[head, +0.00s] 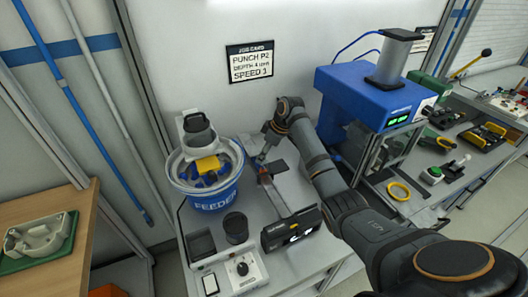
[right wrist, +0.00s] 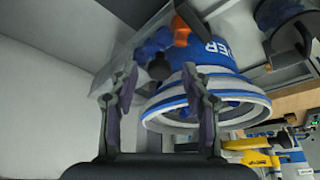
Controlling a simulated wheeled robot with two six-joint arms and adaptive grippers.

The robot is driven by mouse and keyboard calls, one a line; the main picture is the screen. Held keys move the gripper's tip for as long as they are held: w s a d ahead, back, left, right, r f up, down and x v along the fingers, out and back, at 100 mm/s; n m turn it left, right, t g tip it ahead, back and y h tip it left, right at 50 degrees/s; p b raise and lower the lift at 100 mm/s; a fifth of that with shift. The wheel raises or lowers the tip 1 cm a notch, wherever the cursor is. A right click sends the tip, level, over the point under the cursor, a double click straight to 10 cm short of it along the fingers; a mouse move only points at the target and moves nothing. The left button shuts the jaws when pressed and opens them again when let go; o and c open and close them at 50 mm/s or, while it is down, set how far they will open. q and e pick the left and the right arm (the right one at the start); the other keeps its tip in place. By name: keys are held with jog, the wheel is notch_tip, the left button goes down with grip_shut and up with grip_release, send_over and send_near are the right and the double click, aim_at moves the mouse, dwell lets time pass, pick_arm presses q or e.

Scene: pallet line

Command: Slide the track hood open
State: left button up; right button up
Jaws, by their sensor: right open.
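The narrow grey track (head: 282,198) runs from beside the blue feeder bowl (head: 214,197) toward a black box at its front end. I cannot clearly pick out the hood in the head view. In the right wrist view a clear, greyish panel (right wrist: 128,52), possibly the hood, lies past the fingers. My right gripper (head: 260,160) is at the track's bowl end, also seen in the right wrist view (right wrist: 160,88). Its fingers are apart with nothing held between them. My left gripper is out of view.
The black box (head: 291,231) stands at the track's front end. A control box with a knob (head: 243,271) and a dark cup (head: 235,228) stand in front of the feeder. The blue punch press (head: 365,97) is right of my right arm.

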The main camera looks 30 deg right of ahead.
jog(key=shift+c, duration=1.1)
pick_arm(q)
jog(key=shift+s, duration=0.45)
pick_arm(e)
grip_shut()
jog(key=shift+d, duration=0.1)
jog(key=d, duration=0.8)
jog(key=shift+s, duration=0.2)
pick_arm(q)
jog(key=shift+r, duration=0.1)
pick_arm(e)
jog(key=shift+r, duration=0.1)
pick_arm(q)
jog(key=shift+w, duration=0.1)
pick_arm(e)
jog(key=shift+o, duration=1.1)
grip_release()
jog(key=shift+d, duration=0.2)
